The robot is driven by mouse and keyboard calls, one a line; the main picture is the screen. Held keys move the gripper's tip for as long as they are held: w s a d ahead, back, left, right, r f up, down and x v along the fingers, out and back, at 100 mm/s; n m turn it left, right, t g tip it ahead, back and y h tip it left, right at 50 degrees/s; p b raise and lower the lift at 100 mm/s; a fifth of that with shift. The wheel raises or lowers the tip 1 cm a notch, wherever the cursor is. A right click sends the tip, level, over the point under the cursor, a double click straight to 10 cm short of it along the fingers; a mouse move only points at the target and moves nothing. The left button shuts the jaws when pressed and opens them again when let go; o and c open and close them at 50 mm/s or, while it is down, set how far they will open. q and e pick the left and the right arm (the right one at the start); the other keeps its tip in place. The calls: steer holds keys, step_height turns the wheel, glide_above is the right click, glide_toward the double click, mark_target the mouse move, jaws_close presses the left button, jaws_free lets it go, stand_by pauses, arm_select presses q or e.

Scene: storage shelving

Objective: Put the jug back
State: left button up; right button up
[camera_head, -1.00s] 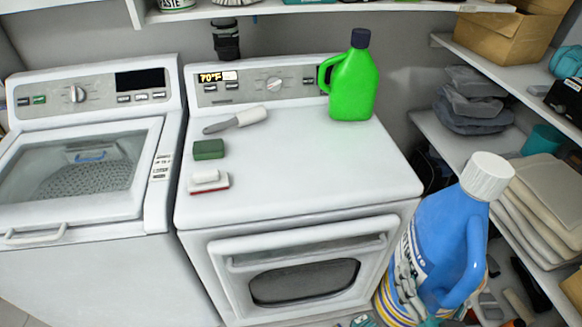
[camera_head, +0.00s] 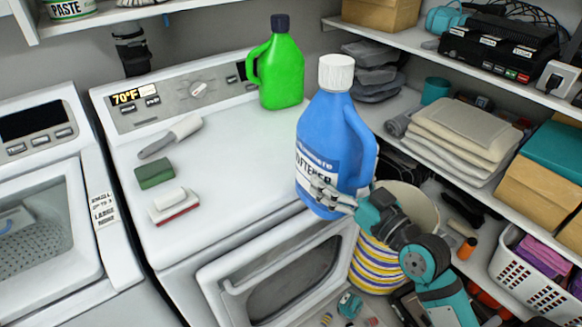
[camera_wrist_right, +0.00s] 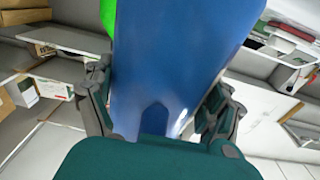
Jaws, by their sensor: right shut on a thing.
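A blue softener jug (camera_head: 325,130) with a white cap is upright in the head view, in front of the dryer's right front edge. My right gripper (camera_head: 328,192) is shut on its lower body. In the right wrist view the jug (camera_wrist_right: 170,70) fills the middle, between the fingers of my right gripper (camera_wrist_right: 160,110). Whether the jug's base touches the dryer top cannot be told. A green jug (camera_head: 282,72) with a dark cap stands at the back right of the dryer top (camera_head: 235,150). My left gripper is not in view.
A brush (camera_head: 170,138), a green sponge (camera_head: 154,173) and a red-and-white brush (camera_head: 173,205) lie on the dryer's left side. Shelves at right hold folded cloths (camera_head: 455,135), boxes and a white basket (camera_head: 530,275). A striped bin (camera_head: 385,255) stands beside the dryer. The dryer's middle is clear.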

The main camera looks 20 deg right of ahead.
step_height(320, 180, up, 3)
steer(key=w+d+b, duration=0.2)
steer(key=w+d, duration=0.1)
steer(key=shift+n+y, duration=0.3)
steer(key=shift+w+a+f+p, duration=0.6)
steer(key=shift+w+a, duration=0.3)
steer(key=shift+w, duration=1.65)
steer(key=shift+w+a+f+p, duration=0.35)
steer(key=shift+w+a+f, duration=0.45)
steer(key=shift+w, duration=1.8)
steer(key=shift+w+a+f+p, duration=0.55)
steer(key=shift+w+a, duration=0.45)
steer(key=shift+w, duration=1.55)
steer(key=o, duration=1.2)
steer(key=shift+s+f, duration=0.1)
steer(key=shift+f, duration=0.35)
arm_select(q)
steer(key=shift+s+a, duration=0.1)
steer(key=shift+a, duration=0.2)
arm_select(e)
steer(key=shift+o, duration=1.4)
steer(key=shift+s+r, duration=0.15)
